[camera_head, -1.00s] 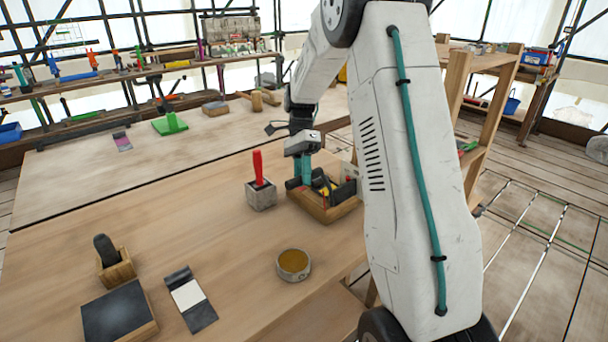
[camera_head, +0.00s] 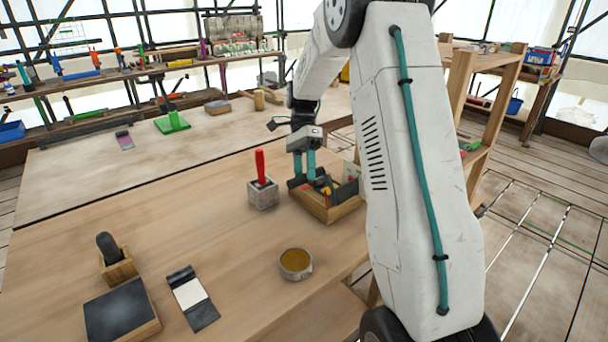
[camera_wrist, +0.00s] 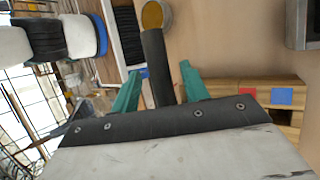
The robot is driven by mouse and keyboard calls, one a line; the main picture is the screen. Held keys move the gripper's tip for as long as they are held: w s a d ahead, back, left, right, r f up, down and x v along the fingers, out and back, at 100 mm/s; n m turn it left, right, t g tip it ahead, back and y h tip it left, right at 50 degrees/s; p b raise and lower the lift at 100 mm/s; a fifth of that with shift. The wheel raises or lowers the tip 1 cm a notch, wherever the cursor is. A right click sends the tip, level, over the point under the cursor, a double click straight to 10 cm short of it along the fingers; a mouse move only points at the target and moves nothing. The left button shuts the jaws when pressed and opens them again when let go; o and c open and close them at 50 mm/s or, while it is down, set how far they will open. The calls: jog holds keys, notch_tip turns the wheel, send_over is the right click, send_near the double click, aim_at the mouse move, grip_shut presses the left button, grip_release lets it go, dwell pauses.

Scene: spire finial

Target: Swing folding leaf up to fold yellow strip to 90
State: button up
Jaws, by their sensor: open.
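The bending fixture (camera_head: 322,212) is a wooden base with dark metal parts, on the right of the workbench beside my arm. A small yellow piece, likely the strip (camera_head: 326,190), shows among the dark parts; its bend angle is too small to tell. A dark plate stands at the fixture's right side; I cannot tell if it is the folding leaf. My gripper (camera_head: 303,166) has teal fingers pointing down at the fixture's left end. In the wrist view, my gripper (camera_wrist: 158,72) is open, with a dark round bar (camera_wrist: 157,65) between its apart fingers. The strip is hidden there.
A grey block with a red-handled tool (camera_head: 262,192) stands just left of the fixture. A round tin (camera_head: 295,263) sits in front. A dark pad (camera_head: 120,312) and a wooden holder (camera_head: 117,265) are at front left. The bench's middle left is clear.

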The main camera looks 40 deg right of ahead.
jog(key=v, duration=0.7)
jog(key=shift+c, duration=0.4)
